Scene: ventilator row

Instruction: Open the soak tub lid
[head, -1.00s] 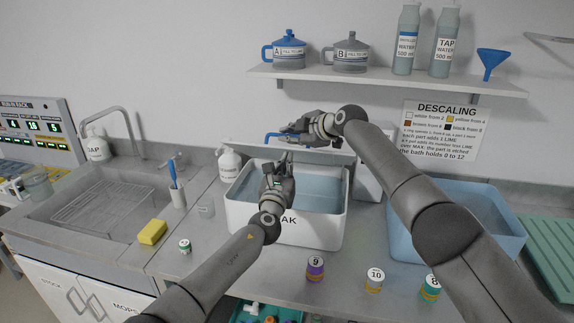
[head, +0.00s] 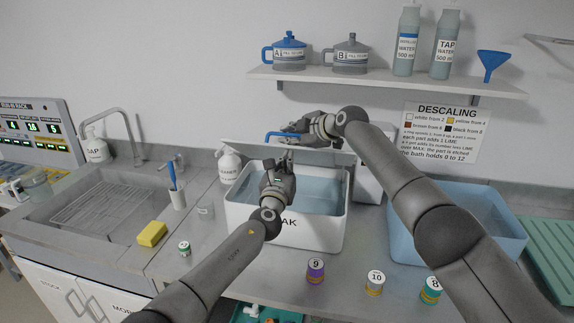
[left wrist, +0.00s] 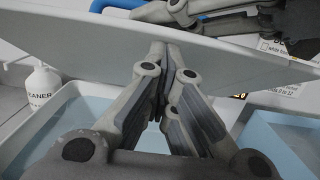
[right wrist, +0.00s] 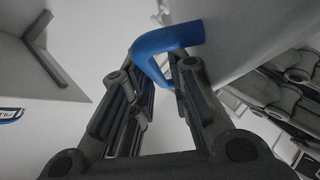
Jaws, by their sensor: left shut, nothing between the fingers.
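The soak tub (head: 285,230) is a white bin holding bluish liquid. Its pale lid (head: 252,150) stands raised along the tub's back edge and crosses the left wrist view (left wrist: 70,60). The blue lid handle (head: 270,137) is at its top and also shows in the right wrist view (right wrist: 165,42). My right gripper (head: 284,133) is at the handle, which lies between its fingertips; I cannot tell whether they press on it. My left gripper (head: 281,160) is shut and empty above the tub, its fingertips at the lid's front face, contact unclear.
A cleaner bottle (head: 229,164) stands left of the tub and a blue bin (head: 458,250) right of it. Small jars (head: 316,270) line the counter's front. A shelf (head: 390,80) with pots and bottles hangs above my right gripper.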

